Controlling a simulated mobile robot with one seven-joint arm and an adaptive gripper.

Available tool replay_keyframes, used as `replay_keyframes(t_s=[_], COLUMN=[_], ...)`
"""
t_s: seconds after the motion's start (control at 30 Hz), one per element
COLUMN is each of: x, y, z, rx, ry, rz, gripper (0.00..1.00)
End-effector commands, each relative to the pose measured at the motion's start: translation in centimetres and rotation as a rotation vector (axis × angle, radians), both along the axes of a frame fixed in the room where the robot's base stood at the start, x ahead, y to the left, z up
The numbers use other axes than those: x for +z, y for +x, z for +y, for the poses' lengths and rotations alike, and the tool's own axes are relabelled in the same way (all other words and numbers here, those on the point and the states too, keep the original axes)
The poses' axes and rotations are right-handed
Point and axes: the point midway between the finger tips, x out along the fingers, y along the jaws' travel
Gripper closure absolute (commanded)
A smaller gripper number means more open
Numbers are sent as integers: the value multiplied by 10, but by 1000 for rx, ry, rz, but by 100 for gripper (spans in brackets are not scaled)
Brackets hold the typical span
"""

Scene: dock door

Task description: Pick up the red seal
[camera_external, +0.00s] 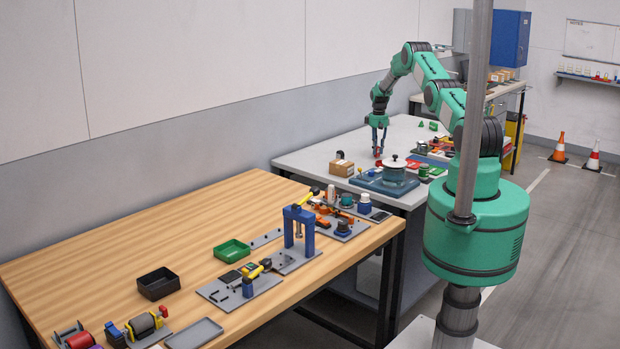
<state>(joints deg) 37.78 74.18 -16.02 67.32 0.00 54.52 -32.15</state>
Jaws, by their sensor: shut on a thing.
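My gripper (378,149) points down over the far grey-white table (309,158), near its middle. It is shut on a small red thing, the red seal (377,154), which shows between and just below the fingertips. The seal is small in this view and partly hidden by the fingers. I cannot tell whether it touches the tabletop.
A dark round item (340,155) lies to the left. Green pieces (433,126) lie behind to the right. The tabletop left of my gripper is mostly clear.

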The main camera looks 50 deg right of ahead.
Motion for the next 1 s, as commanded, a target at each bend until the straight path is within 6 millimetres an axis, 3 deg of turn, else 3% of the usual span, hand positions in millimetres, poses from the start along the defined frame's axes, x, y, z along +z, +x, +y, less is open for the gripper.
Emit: replay_keyframes(t_s=[0.33, 1.0], x=[31, 37], y=[-1, -69], z=[0, 51], rx=[0, 0], ry=[0, 0], rz=[-1, 0], gripper=[96, 96])
